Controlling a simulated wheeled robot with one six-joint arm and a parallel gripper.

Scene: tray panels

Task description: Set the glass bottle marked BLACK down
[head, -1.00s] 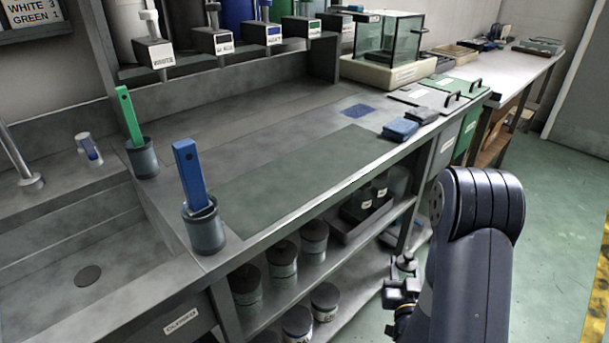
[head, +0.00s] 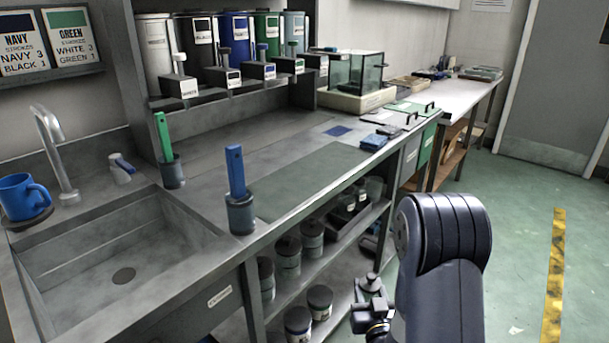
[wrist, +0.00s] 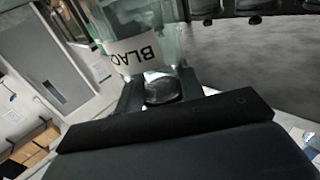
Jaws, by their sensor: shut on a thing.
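The glass bottle (wrist: 138,22) is clear, with a white label (wrist: 138,52) on which "BLAC" shows; the rest of the word is out of sight. In the wrist view my gripper (wrist: 160,88) is shut on it, with one dark finger on each side. The bottle's top is cut off by the frame edge. In the head view my arm is at the lower right, beside the bench and low over the floor; the bottle cannot be made out clearly there.
A steel bench (head: 205,195) has a dark green mat (head: 312,180) with free room. Blue (head: 236,170) and green (head: 161,135) handled tools stand in cups near the sink (head: 70,290). Labelled bins line the back. Several jars (head: 288,255) stand on the lower shelf.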

